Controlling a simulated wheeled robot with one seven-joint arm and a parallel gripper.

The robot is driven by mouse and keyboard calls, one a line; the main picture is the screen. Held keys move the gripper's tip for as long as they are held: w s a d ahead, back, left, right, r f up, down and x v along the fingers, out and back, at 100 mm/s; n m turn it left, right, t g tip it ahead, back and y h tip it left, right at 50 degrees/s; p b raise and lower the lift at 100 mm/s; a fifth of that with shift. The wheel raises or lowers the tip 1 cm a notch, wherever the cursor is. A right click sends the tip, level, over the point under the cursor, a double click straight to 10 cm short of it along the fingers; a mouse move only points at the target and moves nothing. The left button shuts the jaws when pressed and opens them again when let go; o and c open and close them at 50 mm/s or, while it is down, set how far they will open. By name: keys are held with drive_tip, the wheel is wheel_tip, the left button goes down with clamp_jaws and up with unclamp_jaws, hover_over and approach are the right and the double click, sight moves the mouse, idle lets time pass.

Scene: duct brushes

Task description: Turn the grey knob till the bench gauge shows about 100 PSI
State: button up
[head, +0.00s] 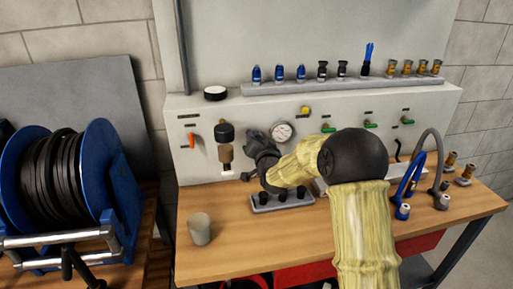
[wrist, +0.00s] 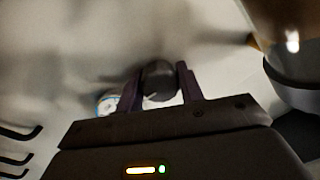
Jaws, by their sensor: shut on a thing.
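The grey knob (wrist: 160,79) sits between the two fingers of my gripper (wrist: 161,88) in the wrist view, and the fingers are shut on it. In the head view my gripper (head: 255,141) reaches the panel front, and I cannot make out the knob behind it. The bench gauge (head: 282,132) is a round white dial just right of my gripper in the head view. Its needle is too small to read. In the wrist view the gauge (wrist: 106,103) is blurred and partly hidden behind the left finger.
A dark-topped unit with a brown bowl (head: 225,153) is left of my gripper. Below the arm is a grey rack (head: 284,201) with black pieces. A beige cup (head: 200,229) stands front left on the wooden bench (head: 236,262). Fittings line the shelf (head: 345,85) above.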

drive_tip(key=m+b, duration=0.1)
drive_tip(key=m, duration=0.1)
drive_tip(key=m+b, duration=0.2)
drive_tip(key=shift+d+f, duration=0.1)
drive_tip(key=shift+f, duration=0.2)
drive_tip(key=m+b, duration=0.3)
drive_tip(key=shift+m+b, duration=0.3)
drive_tip(key=m+b, duration=0.3)
drive_tip(key=m, duration=0.1)
drive_tip(key=shift+h+b, duration=0.3)
drive_tip(key=shift+b, duration=0.05)
drive_tip(key=shift+r+m+b, duration=0.1)
drive_tip(key=shift+m+b, duration=0.55)
drive_tip(key=shift+m, duration=0.55)
drive_tip(key=o, duration=1)
drive_tip(key=shift+r, duration=0.1)
drive_tip(key=shift+s, duration=0.1)
